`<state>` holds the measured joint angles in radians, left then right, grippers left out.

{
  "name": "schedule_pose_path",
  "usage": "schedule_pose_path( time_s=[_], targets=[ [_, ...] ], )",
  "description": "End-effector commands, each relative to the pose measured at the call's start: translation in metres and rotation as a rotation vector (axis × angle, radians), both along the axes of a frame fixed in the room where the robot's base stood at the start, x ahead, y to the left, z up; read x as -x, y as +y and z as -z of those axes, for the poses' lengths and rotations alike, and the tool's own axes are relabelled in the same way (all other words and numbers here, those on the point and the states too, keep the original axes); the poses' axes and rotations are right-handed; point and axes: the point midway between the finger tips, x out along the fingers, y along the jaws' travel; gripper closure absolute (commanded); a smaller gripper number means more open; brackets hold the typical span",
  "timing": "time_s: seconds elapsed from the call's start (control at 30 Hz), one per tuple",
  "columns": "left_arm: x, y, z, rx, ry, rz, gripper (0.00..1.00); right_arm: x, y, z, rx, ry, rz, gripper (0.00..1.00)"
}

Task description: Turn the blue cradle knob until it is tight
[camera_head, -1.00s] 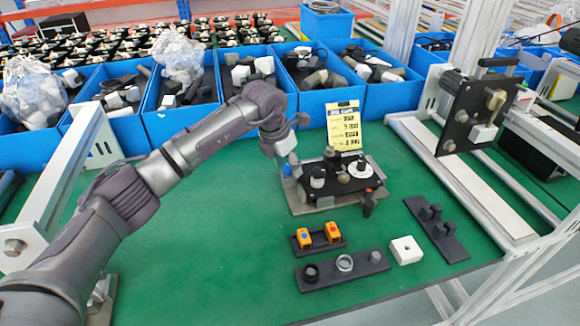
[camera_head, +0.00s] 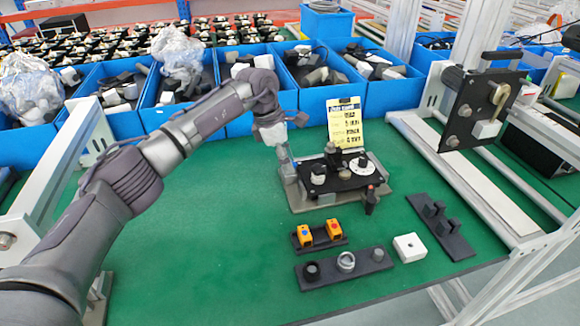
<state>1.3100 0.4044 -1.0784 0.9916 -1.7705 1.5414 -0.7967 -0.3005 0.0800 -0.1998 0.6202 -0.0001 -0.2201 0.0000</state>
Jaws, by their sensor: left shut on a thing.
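My left gripper (camera_head: 283,153) points down at the left end of the black fixture (camera_head: 338,178) on its grey base plate. It is shut at the spot where the blue cradle knob showed a moment ago. The knob is now mostly hidden by the gripper, and its turn angle cannot be seen. The fixture carries a white-sided knob (camera_head: 318,174), a white dial (camera_head: 362,165) with a black knob, and a dark lever at its front right. My right gripper is not in view.
A yellow card (camera_head: 345,122) stands behind the fixture. In front lie a holder with two orange button boxes (camera_head: 319,235), a dark strip with round parts (camera_head: 328,268), a white block (camera_head: 408,248) and a black rack (camera_head: 440,226). Blue bins (camera_head: 335,96) line the back.

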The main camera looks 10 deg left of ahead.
Motion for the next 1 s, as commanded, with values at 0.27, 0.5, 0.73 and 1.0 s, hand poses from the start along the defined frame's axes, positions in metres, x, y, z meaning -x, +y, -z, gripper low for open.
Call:
schedule_pose_path(
  time_s=[0.27, 0.5, 0.73, 1.0],
  targets=[
    [-0.001, 0.001, 0.0, 0.0, -0.003, 0.164, 1.0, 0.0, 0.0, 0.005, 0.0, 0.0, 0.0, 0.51],
    [-0.001, 0.0, 0.001, -0.001, -0.002, 0.177, 1.0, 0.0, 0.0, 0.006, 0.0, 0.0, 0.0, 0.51],
    [-0.004, 0.0, 0.002, -0.003, -0.001, 0.444, 1.0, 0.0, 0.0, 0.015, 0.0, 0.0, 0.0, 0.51],
    [-0.004, 0.0, 0.001, -0.001, -0.001, 0.613, 1.0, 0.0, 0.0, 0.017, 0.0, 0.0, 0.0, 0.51]
  ],
)
